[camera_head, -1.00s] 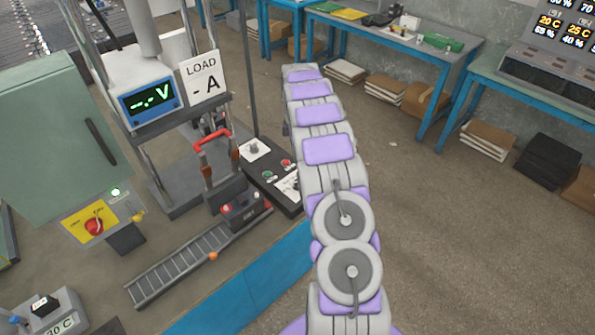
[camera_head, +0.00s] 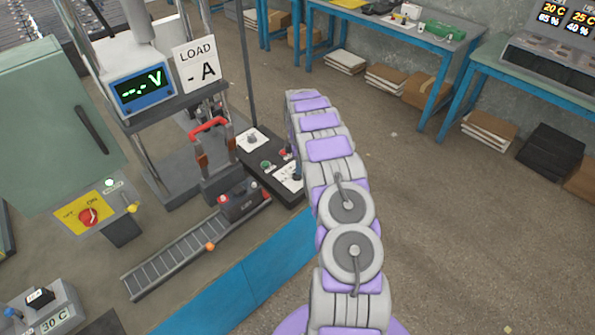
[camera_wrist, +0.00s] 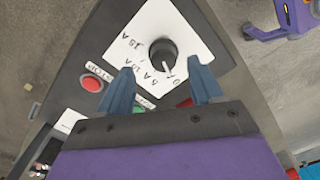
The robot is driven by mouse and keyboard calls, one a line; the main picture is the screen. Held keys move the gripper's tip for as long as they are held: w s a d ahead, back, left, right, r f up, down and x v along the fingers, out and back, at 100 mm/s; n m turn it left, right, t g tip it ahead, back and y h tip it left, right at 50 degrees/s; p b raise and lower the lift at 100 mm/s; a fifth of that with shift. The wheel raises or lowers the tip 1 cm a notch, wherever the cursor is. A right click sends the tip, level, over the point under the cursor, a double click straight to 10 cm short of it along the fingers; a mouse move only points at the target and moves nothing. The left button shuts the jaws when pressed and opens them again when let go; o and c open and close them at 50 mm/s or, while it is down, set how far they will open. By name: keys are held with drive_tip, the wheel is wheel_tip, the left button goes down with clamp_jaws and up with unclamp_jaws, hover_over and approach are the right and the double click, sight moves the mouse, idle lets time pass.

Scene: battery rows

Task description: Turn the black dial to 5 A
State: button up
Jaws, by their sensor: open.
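The black dial (camera_wrist: 163,53) is a round knob on a white plate (camera_wrist: 185,22) in the wrist view. Its white pointer mark aims at the lower side of the plate, close to the 0 label. The labels 5 A, 10 A and 15 A run around its left side. My gripper (camera_wrist: 162,82) is open, its two blue fingers apart on the near side of the dial, with nothing between them. The load sign (camera_head: 197,64) reads "- A".
A red STOP button (camera_wrist: 92,83) sits left of the dial, and another button is partly hidden behind the fingers. In the head view, a battery (camera_head: 242,200) sits on a roller track (camera_head: 180,255), beside a red-handled clamp (camera_head: 208,126) and a green cabinet (camera_head: 55,125).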

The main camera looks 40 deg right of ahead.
drive_tip(key=f, duration=0.2)
drive_tip(key=a+f, duration=0.1)
drive_tip(key=f, duration=0.1)
drive_tip(key=shift+b, duration=0.3)
drive_tip(key=shift+d, duration=0.15)
drive_tip(key=shift+c, duration=0.2)
drive_tip(key=shift+d+f, duration=0.1)
drive_tip(key=shift+d, duration=0.05)
drive_tip(key=c, duration=1)
drive_tip(key=shift+w, duration=0.1)
